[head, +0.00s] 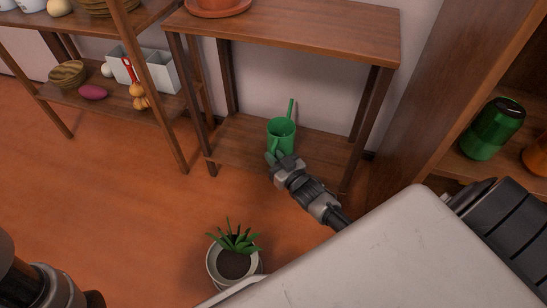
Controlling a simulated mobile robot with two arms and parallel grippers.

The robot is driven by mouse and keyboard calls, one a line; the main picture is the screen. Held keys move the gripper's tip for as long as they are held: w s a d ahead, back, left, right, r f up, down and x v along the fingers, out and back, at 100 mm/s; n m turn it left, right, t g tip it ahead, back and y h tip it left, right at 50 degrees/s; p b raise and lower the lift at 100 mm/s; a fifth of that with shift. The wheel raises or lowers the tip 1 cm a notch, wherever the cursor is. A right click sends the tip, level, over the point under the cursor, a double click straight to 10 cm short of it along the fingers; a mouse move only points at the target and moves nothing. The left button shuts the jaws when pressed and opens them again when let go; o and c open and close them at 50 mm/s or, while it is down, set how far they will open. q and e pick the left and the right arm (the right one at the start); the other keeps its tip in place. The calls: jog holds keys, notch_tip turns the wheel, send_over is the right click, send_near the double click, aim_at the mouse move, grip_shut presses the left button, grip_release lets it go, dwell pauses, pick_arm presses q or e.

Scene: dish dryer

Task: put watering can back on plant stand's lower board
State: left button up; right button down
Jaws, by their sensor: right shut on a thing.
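The green watering can (282,131) is at the lower board (238,139) of the wooden plant stand (290,28), with its thin spout pointing up and to the back. It looks upright. I cannot tell whether its base touches the board, as my gripper covers part of the near side. My right gripper (277,158) is shut on the watering can at its near side. My left arm shows only in part at the lower left corner, and its gripper is not in view.
A potted plant (234,260) stands on the floor in front of the stand. A shelf at the left holds bowls (68,75), white containers (160,72) and vegetables. A cabinet at the right holds a green jar (492,130). An orange-brown saucer (217,7) is on the stand's top.

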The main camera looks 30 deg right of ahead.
jog(key=c, duration=1.6)
grip_release()
jog(key=shift+f, duration=0.15)
jog(key=o, duration=0.4)
jog(key=shift+o, duration=0.2)
